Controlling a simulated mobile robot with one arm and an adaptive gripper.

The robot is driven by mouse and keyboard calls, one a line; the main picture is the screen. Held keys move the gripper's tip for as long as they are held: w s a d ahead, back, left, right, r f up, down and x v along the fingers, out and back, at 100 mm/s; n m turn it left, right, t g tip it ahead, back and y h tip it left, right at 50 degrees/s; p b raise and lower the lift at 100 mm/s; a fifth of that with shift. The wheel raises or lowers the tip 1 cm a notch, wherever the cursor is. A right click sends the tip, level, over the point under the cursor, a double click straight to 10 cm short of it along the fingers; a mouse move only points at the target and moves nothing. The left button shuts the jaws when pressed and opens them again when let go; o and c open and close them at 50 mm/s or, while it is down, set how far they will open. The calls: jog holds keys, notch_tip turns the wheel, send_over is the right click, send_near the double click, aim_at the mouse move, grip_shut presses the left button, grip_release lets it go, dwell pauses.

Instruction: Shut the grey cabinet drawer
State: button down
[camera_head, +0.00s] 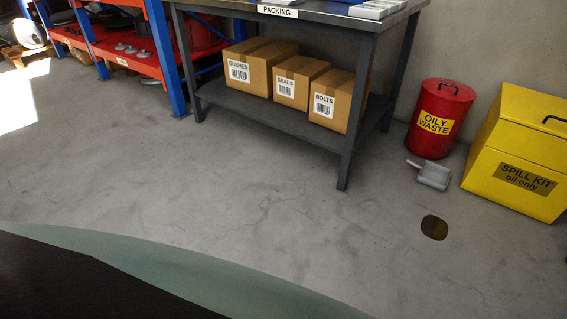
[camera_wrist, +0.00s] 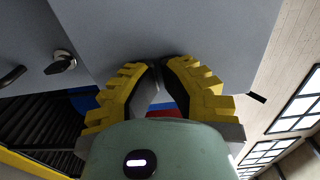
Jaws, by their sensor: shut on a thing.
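In the wrist view a flat grey front (camera_wrist: 170,25), which looks like part of the grey cabinet, fills the top. My gripper (camera_wrist: 156,66), with yellow stepped fingers, has its tips together against this front. It is shut on a small part there, which the fingertips mostly hide. A dark lever on a round base (camera_wrist: 62,62) sits on the grey surface to the left, with a black handle (camera_wrist: 12,75) beyond it. I cannot tell how far out the drawer is. The cabinet does not show in the head view.
In the head view a packing bench (camera_head: 260,118) holds cardboard boxes (camera_head: 296,82) on its lower shelf. A red waste bin (camera_head: 440,135), a grey scoop (camera_head: 432,175) and a yellow spill kit (camera_head: 515,150) stand right. The floor (camera_head: 220,200) in front is mostly clear.

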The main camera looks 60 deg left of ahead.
jog(key=b+x, duration=0.1)
jog(key=x, duration=0.1)
jog(key=b+x, duration=0.2)
jog(key=shift+a+f, duration=0.1)
jog(key=shift+f, duration=0.1)
jog(key=shift+b+x, duration=0.65)
jog(key=shift+x, duration=0.15)
jog(key=shift+a+f, duration=0.1)
jog(key=shift+w, duration=0.1)
jog(key=shift+a+r+p, duration=0.2)
jog(key=shift+r+p, duration=0.25)
jog(key=shift+p, duration=0.1)
jog(key=p+v, duration=0.8)
jog(key=v, duration=0.5)
jog(key=shift+s+a+f, duration=0.15)
jog(key=shift+s+a, duration=0.05)
jog(key=shift+s, duration=0.1)
